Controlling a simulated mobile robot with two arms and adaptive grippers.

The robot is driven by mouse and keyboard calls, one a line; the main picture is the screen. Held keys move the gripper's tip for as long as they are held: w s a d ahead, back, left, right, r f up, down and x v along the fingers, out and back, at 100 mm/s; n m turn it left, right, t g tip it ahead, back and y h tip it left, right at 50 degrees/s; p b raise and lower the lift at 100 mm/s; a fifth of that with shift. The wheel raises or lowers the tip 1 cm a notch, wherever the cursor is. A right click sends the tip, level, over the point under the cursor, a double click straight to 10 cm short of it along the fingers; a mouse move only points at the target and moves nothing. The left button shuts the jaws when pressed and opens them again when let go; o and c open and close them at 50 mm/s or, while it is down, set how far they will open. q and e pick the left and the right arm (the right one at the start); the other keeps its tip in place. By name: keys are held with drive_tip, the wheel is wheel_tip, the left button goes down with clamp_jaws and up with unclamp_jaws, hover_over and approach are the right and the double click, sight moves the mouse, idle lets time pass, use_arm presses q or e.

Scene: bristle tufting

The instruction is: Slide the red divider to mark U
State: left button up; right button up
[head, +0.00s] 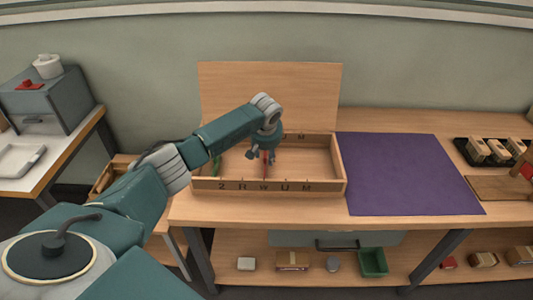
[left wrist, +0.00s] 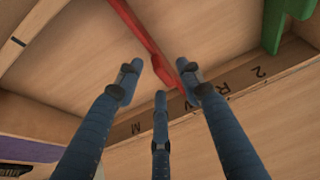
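The red divider (head: 265,162) stands across the inside of an open wooden box (head: 200,184), about level with mark W (head: 263,187). Mark U (head: 284,187) is on the front wall to its right; in the left wrist view I cannot make it out behind a finger. My left gripper (head: 262,154) is inside the box above the divider. In the left wrist view its three fingers (left wrist: 163,85) are spread around the divider's red knob (left wrist: 165,72), with gaps visible; any contact is unclear. My right gripper is not in view.
A green divider (left wrist: 274,25) stands at the left of the box, near mark 2. The raised lid (head: 270,85) is behind. A purple mat (head: 410,172) lies clear to the right, with wooden blocks in a black tray (head: 465,158) beyond.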

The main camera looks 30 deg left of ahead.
use_arm(q)
drive_tip(key=shift+f, duration=0.15)
clamp_jaws()
